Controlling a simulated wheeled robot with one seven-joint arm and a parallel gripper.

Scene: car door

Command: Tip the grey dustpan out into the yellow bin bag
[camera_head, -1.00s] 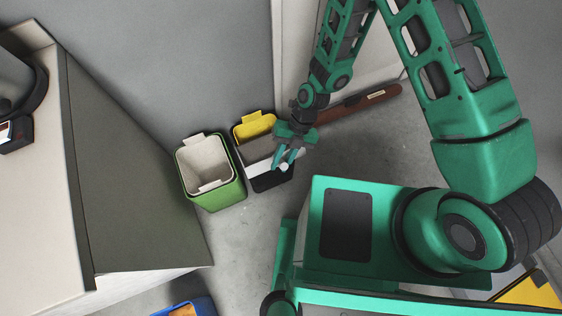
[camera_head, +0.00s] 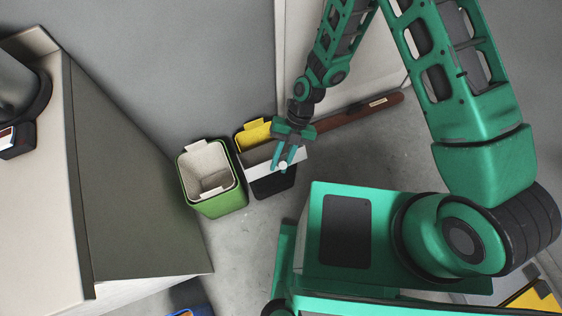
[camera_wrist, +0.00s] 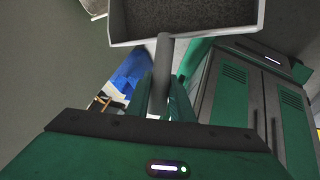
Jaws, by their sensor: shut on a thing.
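The grey dustpan (camera_head: 257,160) is over the black bin that holds the yellow bag (camera_head: 257,133). In the head view it shows mainly as a pale band across the bin's near part, with its inside mostly out of sight. In the wrist view the pan (camera_wrist: 186,20) has a pale rim and a dark speckled inside; I cannot tell whether that is loose dirt. My gripper (camera_head: 283,162) is shut on the dustpan's round grey handle (camera_wrist: 163,75), between its teal fingers. The yellow bag shows behind the pan, and part of its opening is hidden by the pan and gripper.
A green bin with a white liner (camera_head: 209,166) stands close on the left. A long brown bar (camera_head: 355,111) lies along the wall on the right. A counter (camera_head: 130,170) fills the left side. The grey floor between the bins and my base is clear.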

